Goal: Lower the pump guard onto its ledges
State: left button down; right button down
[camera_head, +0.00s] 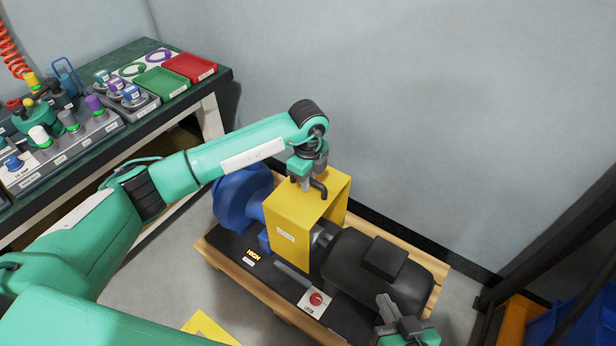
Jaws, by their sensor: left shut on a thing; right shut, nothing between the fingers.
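The pump guard (290,228) is a yellow box-shaped cover with a small label on its front. It is over the shaft between the blue pump (236,199) and the dark motor (358,274). My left gripper (308,190) is shut on a dark handle on top of the guard. The guard looks upright. I cannot tell whether its lower edges touch the ledges, which are hidden. My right gripper (388,306) is shut and empty near the bottom edge, in front of the motor.
A workbench (170,112) with red and green trays stands at left. A dark frame (560,245) stands at right.

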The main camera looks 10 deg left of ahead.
pick_arm(q)
jog(key=shift+f+b, duration=0.35)
jog(key=shift+f, duration=0.75)
jog(key=shift+f+b, duration=0.6)
jog(key=shift+f, duration=0.9)
jog(key=shift+f+b, duration=1.15)
jog(key=shift+f, duration=1.35)
dwell(0.7)
jog(key=c, duration=1.4)
grip_release()
jog(key=shift+o, duration=0.3)
jog(key=shift+f, duration=0.1)
